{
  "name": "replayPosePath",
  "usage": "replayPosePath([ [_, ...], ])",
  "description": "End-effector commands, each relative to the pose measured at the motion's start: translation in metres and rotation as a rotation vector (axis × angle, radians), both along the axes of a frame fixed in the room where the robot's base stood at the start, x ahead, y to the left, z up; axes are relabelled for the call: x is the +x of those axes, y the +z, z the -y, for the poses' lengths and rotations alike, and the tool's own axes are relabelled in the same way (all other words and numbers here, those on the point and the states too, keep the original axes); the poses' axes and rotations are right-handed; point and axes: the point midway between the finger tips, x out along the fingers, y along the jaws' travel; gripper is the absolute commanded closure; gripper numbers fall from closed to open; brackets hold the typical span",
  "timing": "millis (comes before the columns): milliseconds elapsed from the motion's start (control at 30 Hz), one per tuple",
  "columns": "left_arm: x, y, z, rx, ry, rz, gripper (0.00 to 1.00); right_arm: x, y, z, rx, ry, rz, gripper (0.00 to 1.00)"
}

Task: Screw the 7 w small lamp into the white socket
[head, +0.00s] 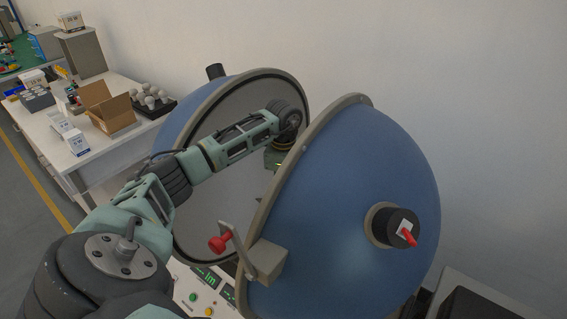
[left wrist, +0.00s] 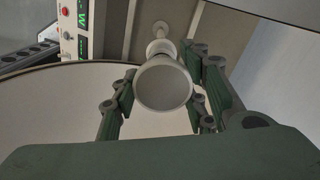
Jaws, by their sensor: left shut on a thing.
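My left arm reaches into the open blue sphere (head: 370,190). Its gripper (head: 277,160) is between the two halves, with the fingers mostly hidden by the near half. In the left wrist view my left gripper (left wrist: 165,98) is shut on a pale lamp (left wrist: 163,85), its round face toward the camera and fingers on both sides. Beyond the lamp, in line with it, is a small white fitting (left wrist: 160,29), apparently the socket. I cannot tell whether the lamp's base touches or sits in it. The lamp's wattage mark is not visible. My right gripper is not in view.
The sphere's rims stand close on both sides of my left arm. A control panel (head: 205,280) with lit displays and buttons is below. A white table (head: 100,150) at the left holds an open carton (head: 110,112), small boxes and a dark tray of several bulbs (head: 152,98).

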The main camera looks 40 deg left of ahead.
Motion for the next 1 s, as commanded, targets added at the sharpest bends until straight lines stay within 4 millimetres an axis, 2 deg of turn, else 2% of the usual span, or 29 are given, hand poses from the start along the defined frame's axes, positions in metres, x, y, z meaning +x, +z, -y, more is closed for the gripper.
replayPosePath([
  [167, -0.001, -0.002, -0.001, 0.002, -0.095, -0.005, 0.86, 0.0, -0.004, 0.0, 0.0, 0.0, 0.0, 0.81],
  [1000, 0.0, -0.004, -0.002, -0.001, -1.34, -0.007, 0.86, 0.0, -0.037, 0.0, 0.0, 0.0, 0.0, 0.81],
])
